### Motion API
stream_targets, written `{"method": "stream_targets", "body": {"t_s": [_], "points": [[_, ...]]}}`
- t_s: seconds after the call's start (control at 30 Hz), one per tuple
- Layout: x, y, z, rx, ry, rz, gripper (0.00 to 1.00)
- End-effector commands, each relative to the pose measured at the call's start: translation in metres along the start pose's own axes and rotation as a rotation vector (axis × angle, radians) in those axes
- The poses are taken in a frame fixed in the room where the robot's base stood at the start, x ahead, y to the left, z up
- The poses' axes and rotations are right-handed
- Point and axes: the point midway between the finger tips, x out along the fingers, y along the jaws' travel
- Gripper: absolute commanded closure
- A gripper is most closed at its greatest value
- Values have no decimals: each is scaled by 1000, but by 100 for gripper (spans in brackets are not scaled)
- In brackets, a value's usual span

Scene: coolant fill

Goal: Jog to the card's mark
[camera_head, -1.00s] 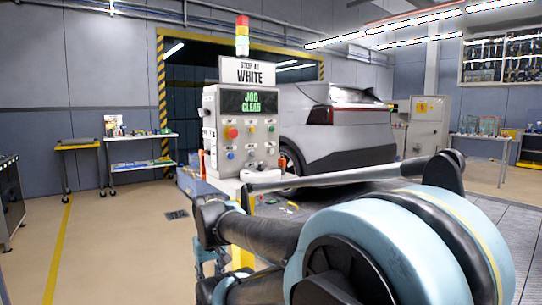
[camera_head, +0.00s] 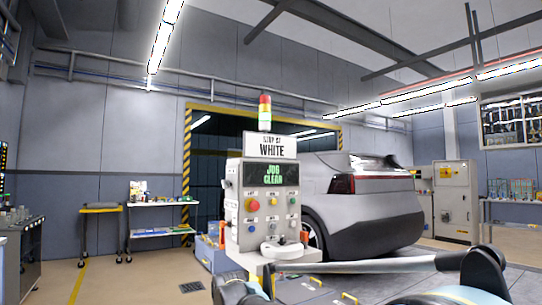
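The card (camera_head: 270,146) is a white sign reading "STOP AT WHITE", the small words blurred. It stands on top of the grey control box (camera_head: 235,232). The box has a green-lettered display (camera_head: 274,174) reading "JOG CLEAR". Below it are a red knob (camera_head: 252,205) and several yellow, blue and red buttons. A stack light (camera_head: 265,113) with a red top rises behind the card. A pale rounded piece (camera_head: 282,249) sits on the ledge under the buttons. Parts of my arm cross the bottom right. No gripper fingers show.
A silver car (camera_head: 375,205) stands behind and right of the box, before a yellow-and-black striped doorway (camera_head: 187,160). A shelf cart (camera_head: 160,233) and a yellow-topped cart (camera_head: 100,210) stand left. A grey cabinet (camera_head: 455,200) is at right. Floor at left is largely open.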

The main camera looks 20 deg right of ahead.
Motion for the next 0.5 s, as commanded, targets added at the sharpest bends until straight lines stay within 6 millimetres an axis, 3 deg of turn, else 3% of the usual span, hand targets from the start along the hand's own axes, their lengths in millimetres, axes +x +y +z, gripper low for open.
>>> {"method": "stream_targets", "body": {"t_s": [0.17, 0.3, 0.33, 0.5], "points": [[0, 0, 0, 0, 0, 0, 68], [0, 0, 0, 0, 0, 0, 97], [0, 0, 0, 0, 0, 0, 100], [0, 0, 0, 0, 0, 0, 100]]}}
